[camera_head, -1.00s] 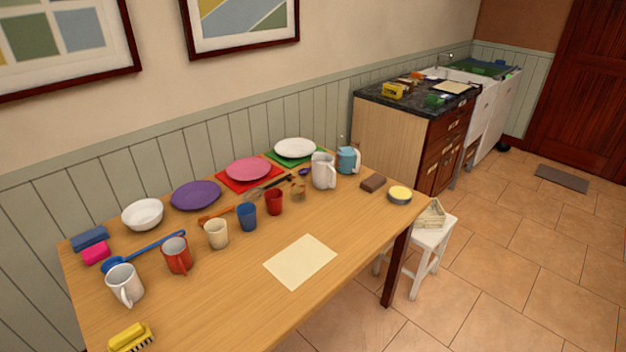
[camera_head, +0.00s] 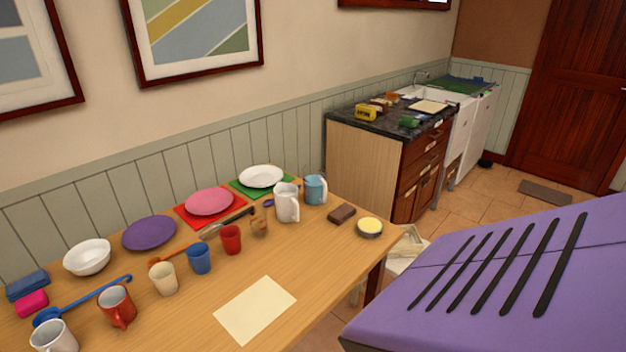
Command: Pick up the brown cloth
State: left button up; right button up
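A small dark brown block-shaped item (camera_head: 341,213) lies on the wooden table near its right end. It sits between the white pitcher (camera_head: 287,203) and a round yellow-topped tin (camera_head: 369,227). It may be the folded brown cloth, but I cannot tell its material. Neither of my grippers is in view, and nothing touches the brown item. A large purple slotted part of mine fills the lower right and hides the floor there.
The wooden table (camera_head: 205,335) carries mugs, cups, plates and a blue pitcher (camera_head: 315,189). A pale sheet (camera_head: 255,309) lies near its front edge. Pink (camera_head: 32,303) and blue (camera_head: 27,285) items lie at the left. A dark-topped counter (camera_head: 345,117) stands behind; a white stool (camera_head: 405,252) is partly hidden.

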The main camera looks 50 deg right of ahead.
aim_at(339, 215)
jog(key=l+u, duration=0.3)
jog(key=l, duration=0.2)
jog(key=k+l+u, duration=0.2)
jog(key=l+u, duration=0.15)
jog(key=l, duration=0.15)
jog(key=k+l+u, duration=0.1)
jog(key=l, duration=0.25)
jog(key=k+l+u, duration=0.15)
jog(key=l, duration=0.2)
jog(key=k+l+u, duration=0.1)
jog(key=l, duration=0.25)
jog(key=k+l, duration=0.15)
jog(key=l, duration=0.2)
jog(key=k+l+u, duration=0.1)
jog(key=k+l, duration=0.25)
jog(key=l, duration=0.25)
